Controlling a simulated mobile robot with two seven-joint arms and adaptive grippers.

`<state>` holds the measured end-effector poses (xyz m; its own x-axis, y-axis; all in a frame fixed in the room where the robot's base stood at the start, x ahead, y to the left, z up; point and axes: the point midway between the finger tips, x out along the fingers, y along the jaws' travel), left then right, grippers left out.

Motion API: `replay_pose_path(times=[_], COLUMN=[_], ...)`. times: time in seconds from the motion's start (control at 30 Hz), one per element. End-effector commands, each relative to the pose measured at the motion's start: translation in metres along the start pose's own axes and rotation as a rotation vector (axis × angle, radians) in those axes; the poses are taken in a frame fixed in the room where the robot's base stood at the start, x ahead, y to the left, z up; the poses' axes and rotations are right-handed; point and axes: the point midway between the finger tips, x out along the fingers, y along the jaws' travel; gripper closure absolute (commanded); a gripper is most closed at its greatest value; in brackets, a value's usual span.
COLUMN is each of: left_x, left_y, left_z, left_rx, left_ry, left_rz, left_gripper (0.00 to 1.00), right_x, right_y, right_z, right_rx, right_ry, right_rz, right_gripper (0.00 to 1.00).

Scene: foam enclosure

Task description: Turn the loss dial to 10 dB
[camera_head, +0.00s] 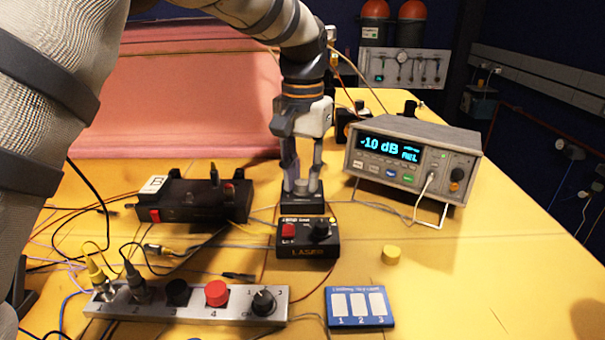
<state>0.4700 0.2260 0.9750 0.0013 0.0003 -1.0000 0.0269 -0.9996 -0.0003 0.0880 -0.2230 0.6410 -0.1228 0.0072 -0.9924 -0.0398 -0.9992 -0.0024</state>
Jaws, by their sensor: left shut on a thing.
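My left gripper (301,186) points straight down in the middle of the view. Its fingers are closed around a knob, apparently the loss dial, on top of a small black box (303,204). The fingers hide most of the knob, and I cannot read its scale. A grey meter (415,155) to the right of the gripper shows "-10 dB REL" on its lit blue display (390,147). My right gripper is not in view.
A black laser box (308,250) with a red button stands just in front of the small box. A black box marked B (200,200) is at left. A metal switch strip (185,303), a blue card (359,307) and a yellow cap (390,254) are nearer. Cables cross the yellow table.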

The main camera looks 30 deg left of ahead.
Motion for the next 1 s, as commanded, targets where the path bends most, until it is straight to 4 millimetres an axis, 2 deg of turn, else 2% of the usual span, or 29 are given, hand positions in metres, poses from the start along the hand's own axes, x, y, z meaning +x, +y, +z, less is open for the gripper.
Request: replay_pose_path(times=[0.33, 0.37, 0.43, 0.47, 0.77, 0.87, 1.0], left_x=[0.003, 0.003, 0.003, 0.003, -0.002, -0.017, -0.056], left_y=[0.000, 0.000, 0.000, 0.000, 0.000, 0.000, 0.000], left_z=[0.001, 0.001, 0.001, 0.001, 0.000, -0.001, -0.001], left_rx=[0.002, 0.002, 0.002, 0.002, 0.001, 0.001, 0.002], left_ry=[-0.007, -0.007, -0.007, -0.006, -0.002, 0.001, 0.004], left_rz=[0.001, 0.001, 0.000, 0.000, 0.000, 0.000, 0.000], left_gripper=[1.00, 0.75, 0.59, 0.57, 0.57, 0.57, 0.57], right_x=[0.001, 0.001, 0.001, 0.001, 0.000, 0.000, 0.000], right_y=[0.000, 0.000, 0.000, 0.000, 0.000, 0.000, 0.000], right_z=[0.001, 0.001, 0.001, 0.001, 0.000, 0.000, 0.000], right_rx=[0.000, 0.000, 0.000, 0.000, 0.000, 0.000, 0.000], right_ry=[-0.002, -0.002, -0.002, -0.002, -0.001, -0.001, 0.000], right_rz=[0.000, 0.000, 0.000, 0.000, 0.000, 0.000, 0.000], right_gripper=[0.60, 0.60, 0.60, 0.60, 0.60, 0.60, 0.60])
